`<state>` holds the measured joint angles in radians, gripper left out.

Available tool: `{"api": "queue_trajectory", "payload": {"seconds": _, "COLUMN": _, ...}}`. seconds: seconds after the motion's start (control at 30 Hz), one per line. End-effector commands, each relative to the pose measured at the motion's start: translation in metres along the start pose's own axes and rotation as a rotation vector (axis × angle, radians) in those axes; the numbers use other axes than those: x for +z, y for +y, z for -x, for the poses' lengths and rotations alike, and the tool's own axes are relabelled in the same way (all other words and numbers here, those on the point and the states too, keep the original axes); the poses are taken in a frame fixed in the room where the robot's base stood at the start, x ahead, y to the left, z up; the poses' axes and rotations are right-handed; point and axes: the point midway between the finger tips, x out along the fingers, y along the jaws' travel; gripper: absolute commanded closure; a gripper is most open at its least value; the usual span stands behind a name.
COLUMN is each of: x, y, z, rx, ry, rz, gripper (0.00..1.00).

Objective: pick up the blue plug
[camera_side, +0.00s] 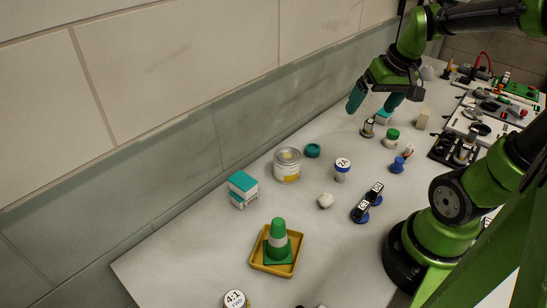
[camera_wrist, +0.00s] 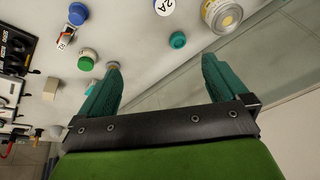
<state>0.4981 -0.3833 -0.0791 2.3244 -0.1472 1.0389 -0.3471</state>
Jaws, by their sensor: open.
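The blue plug (camera_side: 397,164) stands on the bench right of the middle in the side view. In the wrist view its round blue top (camera_wrist: 78,14) is at the upper left. A small labelled piece (camera_wrist: 66,37) lies close beside it. My gripper (camera_side: 375,103) is open with teal fingers, over the far part of the bench and behind the plug. Between its fingertips in the wrist view (camera_wrist: 161,65) I see only bare bench. The plug is clear of the fingers, beyond the left one in that view.
A green-capped jar (camera_side: 391,137) and a small grey piece (camera_side: 367,128) stand between my gripper and the plug. A white jar (camera_side: 342,169), a can (camera_side: 287,165) and blue-based black pieces (camera_side: 361,211) are nearby. A wall runs along the left. Bare bench lies around the plug's near side.

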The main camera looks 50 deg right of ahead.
Motion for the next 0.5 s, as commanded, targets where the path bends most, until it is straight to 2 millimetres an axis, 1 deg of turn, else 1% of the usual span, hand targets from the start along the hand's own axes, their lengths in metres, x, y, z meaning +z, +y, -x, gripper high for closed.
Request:
{"api": "queue_trajectory", "payload": {"seconds": 0.03, "x": 0.011, "y": -0.037, "z": 0.007, "rx": -0.062, "ry": 0.054, "rz": -0.001, "gripper": 0.0}}
{"api": "queue_trajectory", "payload": {"seconds": 0.1, "x": 0.028, "y": -0.073, "z": 0.015, "rx": -0.145, "ry": 0.101, "rz": -0.012, "gripper": 0.0}}
{"api": "queue_trajectory", "payload": {"seconds": 0.2, "x": 0.051, "y": -0.11, "z": 0.027, "rx": -0.244, "ry": 0.138, "rz": 0.029, "gripper": 0.0}}
{"api": "queue_trajectory", "payload": {"seconds": 0.3, "x": 0.07, "y": -0.13, "z": 0.037, "rx": -0.304, "ry": 0.153, "rz": 0.111, "gripper": 0.0}}
{"api": "queue_trajectory", "payload": {"seconds": 0.33, "x": 0.073, "y": -0.133, "z": 0.039, "rx": -0.314, "ry": 0.155, "rz": 0.13, "gripper": 0.0}}
{"api": "queue_trajectory", "payload": {"seconds": 0.37, "x": 0.075, "y": -0.136, "z": 0.041, "rx": -0.323, "ry": 0.16, "rz": 0.145, "gripper": 0.03}}
{"api": "queue_trajectory", "payload": {"seconds": 0.5, "x": 0.079, "y": -0.141, "z": 0.044, "rx": -0.337, "ry": 0.161, "rz": 0.172, "gripper": 0.24}}
